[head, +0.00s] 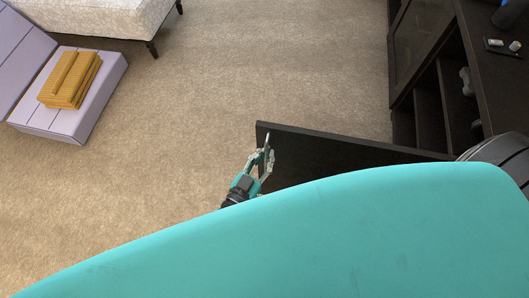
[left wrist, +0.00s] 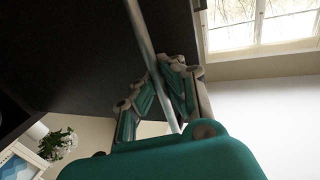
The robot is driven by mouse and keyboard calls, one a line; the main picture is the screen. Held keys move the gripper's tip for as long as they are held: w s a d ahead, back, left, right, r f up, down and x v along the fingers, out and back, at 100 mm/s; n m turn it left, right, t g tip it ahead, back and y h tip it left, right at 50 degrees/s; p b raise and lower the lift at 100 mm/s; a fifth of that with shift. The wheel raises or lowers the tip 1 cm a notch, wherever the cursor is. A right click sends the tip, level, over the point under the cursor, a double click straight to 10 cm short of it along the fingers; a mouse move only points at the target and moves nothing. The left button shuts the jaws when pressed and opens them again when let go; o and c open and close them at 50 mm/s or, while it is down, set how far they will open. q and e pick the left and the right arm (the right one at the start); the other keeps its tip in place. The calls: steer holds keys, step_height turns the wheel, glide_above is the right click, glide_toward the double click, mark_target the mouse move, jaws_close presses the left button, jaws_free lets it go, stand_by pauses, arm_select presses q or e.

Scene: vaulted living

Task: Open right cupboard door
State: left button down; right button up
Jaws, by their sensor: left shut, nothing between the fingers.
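The dark cupboard door (head: 335,152) stands swung out from the cabinet (head: 432,85), into the room over the carpet. Its pale metal bar handle (head: 267,141) is near the door's free end. My left gripper (head: 265,160) is at the handle, on the near side of that end. In the left wrist view the handle (left wrist: 143,38) runs down past the fingers of my left gripper (left wrist: 179,65), against the dark door (left wrist: 85,50). The fingers are shut with nothing held between them. My teal body hides the door's lower part. My right gripper is not in view.
Open shelves in the cabinet show at the right, with small items on top (head: 501,45). Carpet (head: 210,115) is clear left of the door. A lilac seat (head: 88,112) with folded yellow cloth (head: 70,79) and a pale sofa (head: 105,18) stand at upper left.

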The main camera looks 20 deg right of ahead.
arm_select(q)
steer(key=c, duration=2)
jaws_free()
steer(key=shift+w, duration=0.1)
steer(key=o, duration=0.6)
steer(key=v, duration=1.2)
